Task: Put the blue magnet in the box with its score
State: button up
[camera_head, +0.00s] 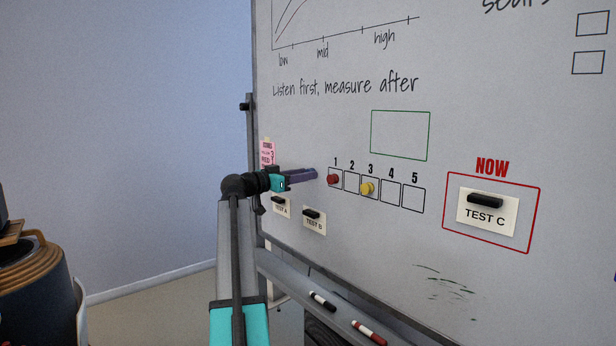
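A row of numbered boxes 1 to 5 (391,192) is drawn on the whiteboard (465,115). A red magnet (333,180) sits in box 1 and a yellow magnet (367,189) in box 3. Boxes 2, 4 and 5 look empty. My gripper (312,174) points right, its purple fingers just left of box 1. Seen edge-on, its opening is unclear, as is anything between the tips. I cannot make out the blue magnet for certain. A small blue patch (614,276) is cut off at the right edge. A pink note (267,154) hangs behind my arm, its writing too small to read.
Cards TEST A (281,208) and TEST B (314,223) hang under my gripper. TEST C (486,217) is in the red NOW frame (532,215). A black marker (322,301) and a red marker (369,332) lie on the tray. The green box (400,135) is empty.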

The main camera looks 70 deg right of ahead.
jog(key=c, duration=0.7)
jog(key=shift+f+b, duration=0.1)
jog(key=shift+b, duration=0.35)
